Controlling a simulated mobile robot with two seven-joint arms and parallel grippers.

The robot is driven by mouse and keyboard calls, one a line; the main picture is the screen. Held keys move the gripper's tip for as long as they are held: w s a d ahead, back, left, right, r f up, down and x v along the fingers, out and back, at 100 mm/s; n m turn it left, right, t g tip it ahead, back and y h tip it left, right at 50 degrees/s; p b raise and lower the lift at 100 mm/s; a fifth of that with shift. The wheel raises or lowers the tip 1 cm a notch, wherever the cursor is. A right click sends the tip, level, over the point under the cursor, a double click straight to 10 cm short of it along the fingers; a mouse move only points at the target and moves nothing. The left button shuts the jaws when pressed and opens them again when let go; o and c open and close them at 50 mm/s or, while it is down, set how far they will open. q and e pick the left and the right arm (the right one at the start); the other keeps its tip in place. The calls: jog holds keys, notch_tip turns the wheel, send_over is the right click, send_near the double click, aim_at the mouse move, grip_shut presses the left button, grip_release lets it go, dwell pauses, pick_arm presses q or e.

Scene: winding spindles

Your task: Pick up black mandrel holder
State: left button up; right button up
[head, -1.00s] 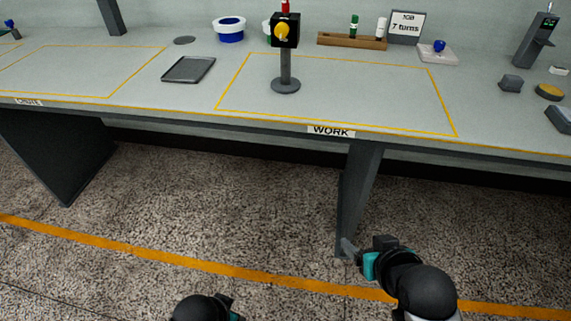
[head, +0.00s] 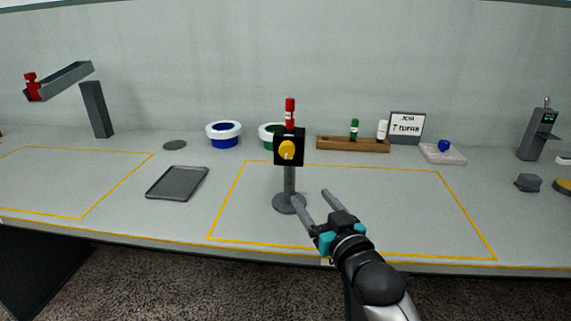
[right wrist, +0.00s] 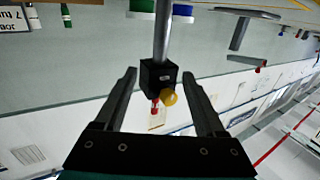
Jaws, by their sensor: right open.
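The black mandrel holder (head: 281,160) is a black block with a yellow knob (head: 287,150), on a grey post with a round base (head: 290,203). It stands upright in the left part of the yellow work outline. A red piece (head: 290,112) sticks up from its top. My right gripper (head: 311,196) is open, its fingers reaching toward the post from the front right. The right wrist view shows the black block (right wrist: 157,76) upside down between the finger directions, apart from both fingers. My left gripper is out of view.
A grey tray (head: 177,183) lies to the left. A blue-and-white bowl (head: 223,135) and a partly hidden green one (head: 268,131) stand behind. A wooden rack (head: 352,145) holds a green and a white piece. The work outline's right side is clear.

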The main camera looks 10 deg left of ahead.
aim_at(292, 173)
jog(key=b+x, duration=0.2)
jog(key=x, duration=0.5)
jog(key=shift+w+a+b, duration=0.1)
jog(key=shift+w+b, duration=0.1)
jog(key=shift+b, duration=0.2)
jog(key=shift+b+x, duration=0.3)
jog(key=shift+x, duration=0.5)
jog(key=shift+b+x, duration=1.15)
jog(key=shift+x, duration=0.95)
jog(key=shift+w+a, duration=0.2)
jog(key=shift+w, duration=0.15)
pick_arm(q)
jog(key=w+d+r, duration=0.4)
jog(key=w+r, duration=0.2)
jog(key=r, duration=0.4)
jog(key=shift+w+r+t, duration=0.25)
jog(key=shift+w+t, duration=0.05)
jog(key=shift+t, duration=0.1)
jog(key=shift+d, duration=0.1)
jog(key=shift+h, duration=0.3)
pick_arm(e)
grip_shut()
jog(key=shift+r, duration=0.15)
